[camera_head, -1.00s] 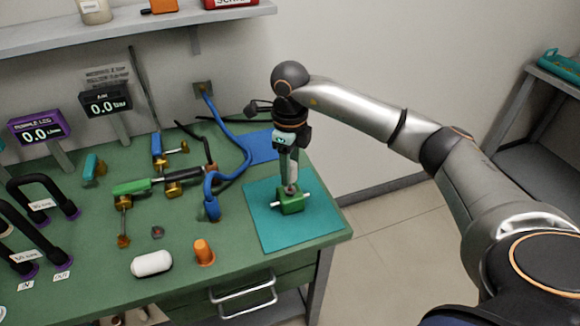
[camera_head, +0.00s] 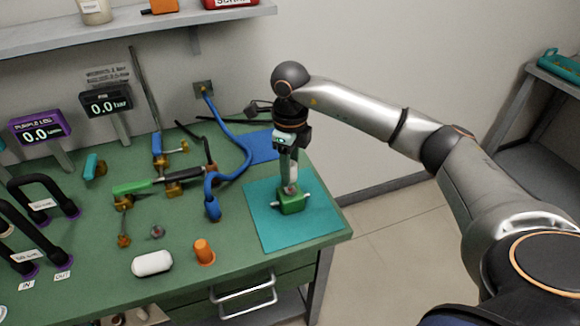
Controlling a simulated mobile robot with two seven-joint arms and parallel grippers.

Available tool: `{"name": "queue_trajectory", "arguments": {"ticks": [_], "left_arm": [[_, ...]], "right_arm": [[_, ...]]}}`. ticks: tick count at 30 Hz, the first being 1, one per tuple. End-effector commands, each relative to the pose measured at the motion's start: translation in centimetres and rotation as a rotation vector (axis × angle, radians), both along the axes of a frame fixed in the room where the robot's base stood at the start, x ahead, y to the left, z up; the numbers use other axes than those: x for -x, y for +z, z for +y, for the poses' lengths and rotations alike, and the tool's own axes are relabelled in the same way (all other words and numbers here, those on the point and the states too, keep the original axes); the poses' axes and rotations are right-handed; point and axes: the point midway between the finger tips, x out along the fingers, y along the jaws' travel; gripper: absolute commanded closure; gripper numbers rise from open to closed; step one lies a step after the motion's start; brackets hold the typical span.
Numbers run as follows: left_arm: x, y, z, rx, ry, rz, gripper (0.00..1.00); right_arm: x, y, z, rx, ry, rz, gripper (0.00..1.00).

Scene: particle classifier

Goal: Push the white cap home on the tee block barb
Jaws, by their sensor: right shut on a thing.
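The green tee block (camera_head: 291,204) stands on the teal mat (camera_head: 300,232) at the right end of the bench, with pale stubs on its sides. My right gripper (camera_head: 290,184) points straight down over the top of the block. Its fingers are shut on a small pale piece, which I take to be the white cap. The fingers hide most of the cap and the barb, so I cannot tell how far the cap sits on it. My left gripper is not in view.
The mat is clear around the block.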

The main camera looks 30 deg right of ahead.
Motion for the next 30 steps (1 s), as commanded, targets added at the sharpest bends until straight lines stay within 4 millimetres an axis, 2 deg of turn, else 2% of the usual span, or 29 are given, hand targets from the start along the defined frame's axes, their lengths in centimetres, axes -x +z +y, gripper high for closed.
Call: {"name": "queue_trajectory", "arguments": {"ticks": [8,30], "left_arm": [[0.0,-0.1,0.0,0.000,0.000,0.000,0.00],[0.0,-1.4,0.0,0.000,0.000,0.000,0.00]], "right_arm": [[0.0,-0.1,0.0,0.000,-0.001,0.000,1.00],[0.0,-2.0,0.0,0.001,-0.001,0.001,1.00]]}}
